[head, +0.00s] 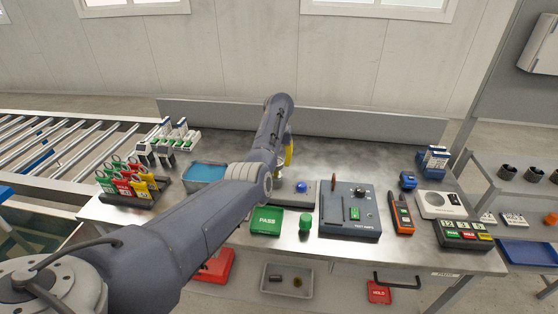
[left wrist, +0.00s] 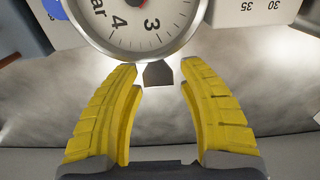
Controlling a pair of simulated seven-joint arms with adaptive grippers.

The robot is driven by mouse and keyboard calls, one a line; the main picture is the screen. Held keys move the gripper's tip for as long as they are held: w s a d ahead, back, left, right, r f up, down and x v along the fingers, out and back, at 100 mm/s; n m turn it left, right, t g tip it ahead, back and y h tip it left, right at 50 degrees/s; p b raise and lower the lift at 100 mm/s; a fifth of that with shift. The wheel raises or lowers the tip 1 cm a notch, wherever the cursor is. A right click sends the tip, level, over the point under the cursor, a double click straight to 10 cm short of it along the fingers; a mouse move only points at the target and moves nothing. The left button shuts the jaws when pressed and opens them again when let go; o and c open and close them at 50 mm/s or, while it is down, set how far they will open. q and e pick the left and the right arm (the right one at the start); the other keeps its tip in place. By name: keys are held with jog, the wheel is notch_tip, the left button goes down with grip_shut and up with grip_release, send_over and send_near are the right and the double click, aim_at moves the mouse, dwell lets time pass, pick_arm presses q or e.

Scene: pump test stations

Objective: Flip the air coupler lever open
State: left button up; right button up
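My left gripper (left wrist: 160,75) is open, with a clear gap between its yellow fingers. In the head view the left gripper (head: 288,152) is mostly hidden by its own arm, over the back middle of the bench. A round pressure gauge (left wrist: 140,22) with a bar scale lies just beyond the fingertips. A small dark tab (left wrist: 158,74) sticks out below the gauge, between the fingertips and apart from both. I cannot tell whether this tab is the coupler lever. The air coupler is not clearly seen in the head view. My right gripper is not in view.
A grey station with a blue button (head: 301,187) stands near the gripper, beside a dark test panel (head: 337,222). A green PASS box (head: 266,222) and a green knob-like piece (head: 305,224) are in front. A blue tray (head: 204,173) is left.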

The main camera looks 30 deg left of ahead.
pick_arm(q)
jog(key=shift+o, duration=1)
notch_tip(320, 180, up, 12)
jog(key=shift+s, duration=0.15)
jog(key=shift+d+f, duration=0.1)
